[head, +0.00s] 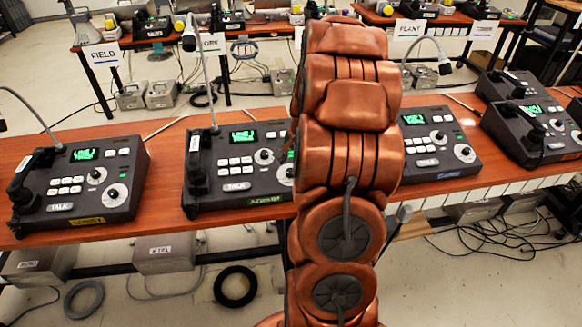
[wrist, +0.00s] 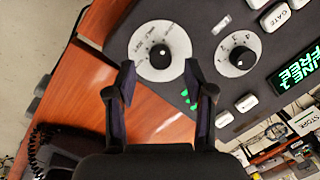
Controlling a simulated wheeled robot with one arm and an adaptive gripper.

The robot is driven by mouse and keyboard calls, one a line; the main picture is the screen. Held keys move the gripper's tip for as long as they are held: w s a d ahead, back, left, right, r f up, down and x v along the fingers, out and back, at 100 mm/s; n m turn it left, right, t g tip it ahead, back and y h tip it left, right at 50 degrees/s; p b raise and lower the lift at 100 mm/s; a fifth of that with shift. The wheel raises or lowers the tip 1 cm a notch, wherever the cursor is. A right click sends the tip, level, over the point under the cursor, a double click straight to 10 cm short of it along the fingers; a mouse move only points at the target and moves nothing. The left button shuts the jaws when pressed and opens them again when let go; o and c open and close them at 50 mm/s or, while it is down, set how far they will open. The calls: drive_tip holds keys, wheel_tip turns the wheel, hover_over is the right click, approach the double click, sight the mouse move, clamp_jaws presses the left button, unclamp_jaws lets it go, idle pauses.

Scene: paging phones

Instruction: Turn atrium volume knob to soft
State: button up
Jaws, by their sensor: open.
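The phone with the green label (head: 264,199), which seems to read ATRIUM, stands on the wooden table, its right side hidden behind my arm in the head view. In the wrist view its large black knob (wrist: 160,57) sits on a round white dial with small markings too blurred to read. A smaller knob (wrist: 240,56) on a numbered dial is to its right. I cannot tell for certain which knob is the volume one. My gripper (wrist: 161,76) is open and empty, its fingertips either side of and just below the large knob in the picture, apparently not touching it.
A similar phone (head: 76,183) stands to the left, and another (head: 439,146) to the right of my arm. A lit LINE FREE display (wrist: 297,68) and white buttons (wrist: 246,103) are near the dials. A black handset with coiled cord (wrist: 62,150) lies lower left in the wrist view.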

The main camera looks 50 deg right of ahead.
sight(290, 173)
drive_tip(key=shift+x, duration=1.4)
clamp_jaws()
